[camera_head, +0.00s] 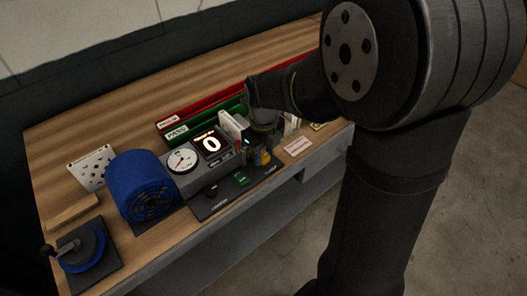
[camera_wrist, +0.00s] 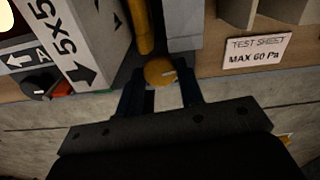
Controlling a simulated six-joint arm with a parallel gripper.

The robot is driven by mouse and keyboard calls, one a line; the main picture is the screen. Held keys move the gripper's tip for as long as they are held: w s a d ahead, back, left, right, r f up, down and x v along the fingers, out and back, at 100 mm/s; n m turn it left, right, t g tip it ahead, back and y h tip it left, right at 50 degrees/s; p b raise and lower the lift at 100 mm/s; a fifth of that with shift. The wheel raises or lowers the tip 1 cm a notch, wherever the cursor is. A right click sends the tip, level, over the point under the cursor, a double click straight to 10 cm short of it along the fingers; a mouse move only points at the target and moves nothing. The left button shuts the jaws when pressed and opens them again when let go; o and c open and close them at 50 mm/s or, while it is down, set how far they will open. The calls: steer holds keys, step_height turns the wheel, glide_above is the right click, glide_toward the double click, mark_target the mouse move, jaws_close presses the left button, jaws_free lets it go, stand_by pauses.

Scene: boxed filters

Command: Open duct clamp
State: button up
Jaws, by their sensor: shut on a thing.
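The duct clamp shows as a yellow lever (camera_wrist: 144,25) with a round orange-yellow knob (camera_wrist: 160,72) in the wrist view. The lever stands beside a grey upright block (camera_wrist: 184,28). My gripper (camera_wrist: 162,88) is shut on the knob, one dark finger on each side. In the head view the orange knob (camera_head: 263,158) shows small at my gripper (camera_head: 259,149), at the bench's front side. My wrist hides much of the clamp there. A white filter box (camera_head: 232,126) stands just left of my gripper, and its printed side with an arrow pointing down (camera_wrist: 82,42) fills the wrist view's upper left.
Green (camera_head: 200,122) and red (camera_head: 215,95) trays lie behind. A test sheet label (camera_wrist: 256,50) is at right. A black knob (camera_wrist: 36,86) sits left of my gripper.

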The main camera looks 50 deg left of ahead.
steer(key=n, duration=0.6)
stand_by(0.6)
steer(key=o, duration=1)
